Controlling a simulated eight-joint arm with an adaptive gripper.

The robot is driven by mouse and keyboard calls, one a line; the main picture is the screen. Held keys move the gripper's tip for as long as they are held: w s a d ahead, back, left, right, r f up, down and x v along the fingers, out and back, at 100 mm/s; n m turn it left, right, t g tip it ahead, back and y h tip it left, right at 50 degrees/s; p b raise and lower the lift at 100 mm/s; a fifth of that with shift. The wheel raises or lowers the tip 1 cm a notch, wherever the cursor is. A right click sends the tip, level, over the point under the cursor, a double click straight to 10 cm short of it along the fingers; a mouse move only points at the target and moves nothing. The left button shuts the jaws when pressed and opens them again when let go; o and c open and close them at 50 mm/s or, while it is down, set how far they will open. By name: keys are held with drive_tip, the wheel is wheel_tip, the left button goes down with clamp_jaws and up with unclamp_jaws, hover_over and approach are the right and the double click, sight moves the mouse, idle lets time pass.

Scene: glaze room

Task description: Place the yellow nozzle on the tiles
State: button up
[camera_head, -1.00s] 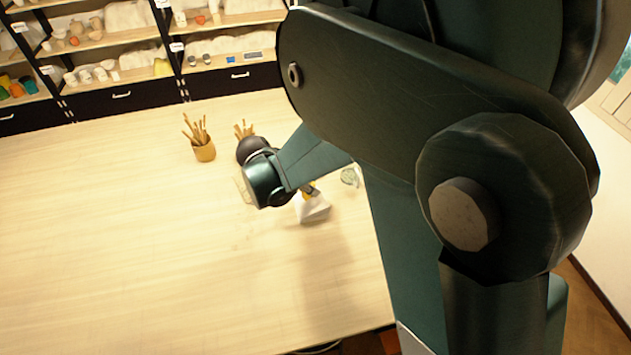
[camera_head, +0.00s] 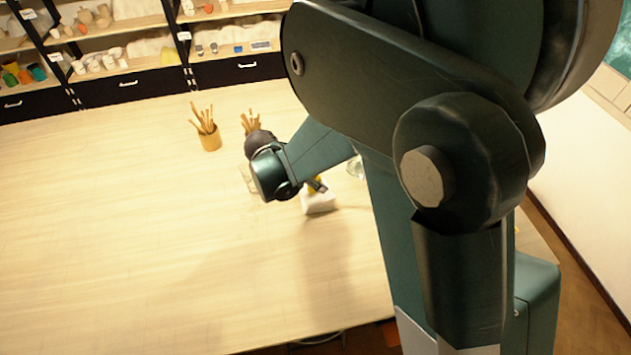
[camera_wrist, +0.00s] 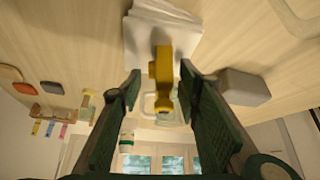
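The yellow nozzle (camera_wrist: 162,78) shows in the wrist view between the two fingers of my gripper (camera_wrist: 161,76), with a visible gap on each side. The white stack of tiles (camera_wrist: 160,22) lies just beyond the fingertips, and the nozzle's far end overlaps its near edge in the picture. In the head view the tiles (camera_head: 319,203) sit on the table, with a bit of yellow nozzle (camera_head: 313,186) above them beside a dark finger of my gripper (camera_head: 319,184). My arm hides most of the gripper there. My gripper is open. I cannot tell whether the nozzle's underside fully rests on the tiles.
A grey block (camera_wrist: 243,87) lies to the right of my fingers in the wrist view. A brush pot (camera_head: 210,141) and a dark round vessel (camera_head: 258,143) with brushes stand farther back. A clear glass object (camera_head: 355,167) is right of the tiles. The table's left side is clear.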

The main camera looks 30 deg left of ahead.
drive_tip(key=shift+r, duration=0.15)
drive_tip(key=shift+r, duration=0.1)
drive_tip(key=v, duration=1.1)
drive_tip(key=shift+s+r+b, duration=0.25)
drive_tip(key=shift+r+b, duration=0.05)
idle(0.5)
